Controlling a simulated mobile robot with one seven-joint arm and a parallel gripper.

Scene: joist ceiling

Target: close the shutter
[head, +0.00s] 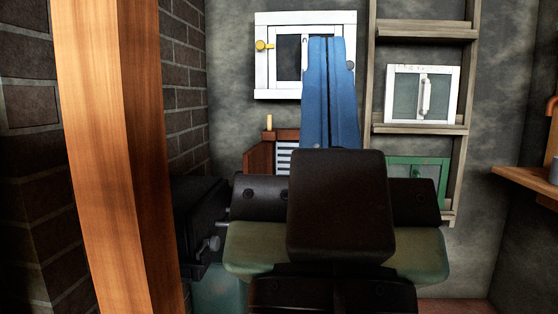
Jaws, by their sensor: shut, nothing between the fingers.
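A brown wooden case (260,156) with a pale slatted front (284,158) stands low against the back wall, left of my gripper. The slats look most like a shutter. My arm hides its right side and lower part, so I cannot tell how far it is open. A white-framed wall cabinet (263,80) with a yellow knob (262,45) and dark panel hangs above it. My gripper (326,42) has long blue fingers, shut and empty, pointing up and away. They overlap the white cabinet's right part in the picture; I cannot tell whether they touch it.
A wooden post (110,150) stands close on the left, before a brick wall (185,90). A shelf rack (425,30) on the right holds a white two-door cabinet (404,92) and a green-framed cabinet (441,170). A wooden ledge (525,178) juts from the right.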

